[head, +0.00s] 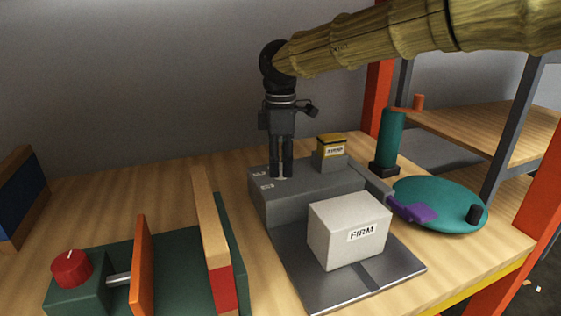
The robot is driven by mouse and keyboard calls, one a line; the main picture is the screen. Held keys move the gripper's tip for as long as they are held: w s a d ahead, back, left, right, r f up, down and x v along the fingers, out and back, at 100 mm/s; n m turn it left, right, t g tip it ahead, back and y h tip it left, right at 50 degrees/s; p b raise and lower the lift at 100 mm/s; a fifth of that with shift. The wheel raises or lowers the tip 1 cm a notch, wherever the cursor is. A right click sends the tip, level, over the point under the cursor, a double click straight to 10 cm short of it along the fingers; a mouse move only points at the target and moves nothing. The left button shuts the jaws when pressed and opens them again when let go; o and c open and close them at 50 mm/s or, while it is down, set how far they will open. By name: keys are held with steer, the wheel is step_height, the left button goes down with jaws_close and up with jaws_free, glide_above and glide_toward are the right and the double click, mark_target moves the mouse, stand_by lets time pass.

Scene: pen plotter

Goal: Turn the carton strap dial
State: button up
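The grey strapping machine (310,195) stands on the wooden table with a flat dark plate (330,290) in front. A white carton (350,234) labelled "FIRM" sits on that plate. My gripper (281,176) points straight down, with its fingertips at the machine's top face. The fingers look close together; whether they hold anything is not clear. No dial shows plainly; one may be hidden at the fingertips. Small white labels (264,180) lie on the machine top, left of my gripper. A small block with a yellow top and a label (331,149) stands on the machine, right of my gripper.
A teal turntable (440,190) with a purple part (411,209) is to the right. A green cylinder (390,138) stands behind it. At front left is a green fixture with a red knob (71,268), an orange plate (143,265) and a wooden upright (209,225).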

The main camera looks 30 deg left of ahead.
steer(key=o, duration=0.4)
steer(key=shift+f+b, duration=0.15)
steer(key=shift+b, duration=0.3)
steer(key=shift+f+n+b, duration=0.1)
steer(key=shift+n+b, duration=0.5)
steer(key=shift+b, duration=0.15)
steer(key=n+b, duration=0.5)
steer(key=b, duration=0.4)
steer(key=n+b, duration=0.5)
steer(key=b, duration=0.4)
steer(key=shift+n+b, duration=0.4)
steer(key=shift+b, duration=0.15)
